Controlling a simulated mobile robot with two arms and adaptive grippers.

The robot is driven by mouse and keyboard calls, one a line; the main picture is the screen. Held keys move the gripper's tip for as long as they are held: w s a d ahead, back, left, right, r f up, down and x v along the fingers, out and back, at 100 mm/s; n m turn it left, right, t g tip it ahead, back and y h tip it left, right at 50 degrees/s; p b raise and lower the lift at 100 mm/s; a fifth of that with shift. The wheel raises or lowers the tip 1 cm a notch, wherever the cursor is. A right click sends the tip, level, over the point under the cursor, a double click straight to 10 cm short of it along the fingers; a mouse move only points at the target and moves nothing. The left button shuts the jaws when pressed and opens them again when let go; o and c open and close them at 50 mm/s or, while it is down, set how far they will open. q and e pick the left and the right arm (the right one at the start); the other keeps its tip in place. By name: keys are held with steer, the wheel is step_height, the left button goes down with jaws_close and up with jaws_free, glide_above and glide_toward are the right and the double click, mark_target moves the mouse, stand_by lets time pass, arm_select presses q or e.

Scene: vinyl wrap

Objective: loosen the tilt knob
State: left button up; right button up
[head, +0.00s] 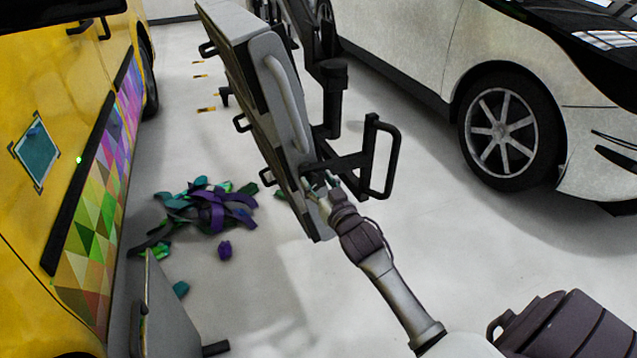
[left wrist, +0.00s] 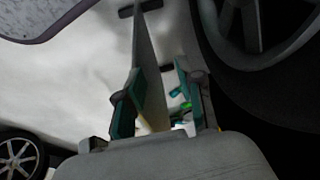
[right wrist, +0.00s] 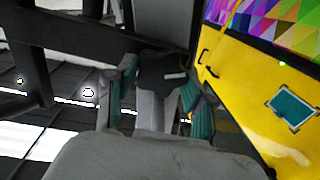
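The tilting panel rig (head: 262,105) stands tilted in the middle of the head view, with black handles on its sides. My right gripper (head: 322,186) is at its lower right edge, close to the black bracket. In the right wrist view a dark knob-like part (right wrist: 162,72) with a grey stem lies between the teal-padded fingers of my right gripper (right wrist: 160,85). The fingers are apart on either side of it; firm contact does not show. My left gripper (left wrist: 157,95) shows only in the left wrist view, with its fingers apart.
A yellow van (head: 55,130) with coloured wrap stands at the left, a white car (head: 420,45) at the right. Purple and green scraps (head: 205,208) lie on the floor. A grey panel (head: 170,325) stands at lower left; it also shows behind my left fingers (left wrist: 148,60).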

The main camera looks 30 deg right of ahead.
steer(key=c, duration=0.4)
steer(key=shift+o, duration=0.2)
steer(key=shift+r+p, duration=0.1)
steer(key=shift+p, duration=0.2)
steer(key=shift+r+n+p, duration=0.1)
steer(key=shift+n+p, duration=0.25)
steer(key=shift+n, duration=0.15)
steer(key=shift+f+n, duration=0.2)
steer(key=shift+n, duration=0.1)
steer(key=o, duration=1.1)
arm_select(q)
steer(key=shift+w+f, duration=0.2)
steer(key=shift+w, duration=0.05)
arm_select(e)
steer(key=shift+o, duration=0.2)
steer(key=s+a, duration=0.2)
steer(key=s, duration=0.9)
steer(key=shift+s, duration=0.4)
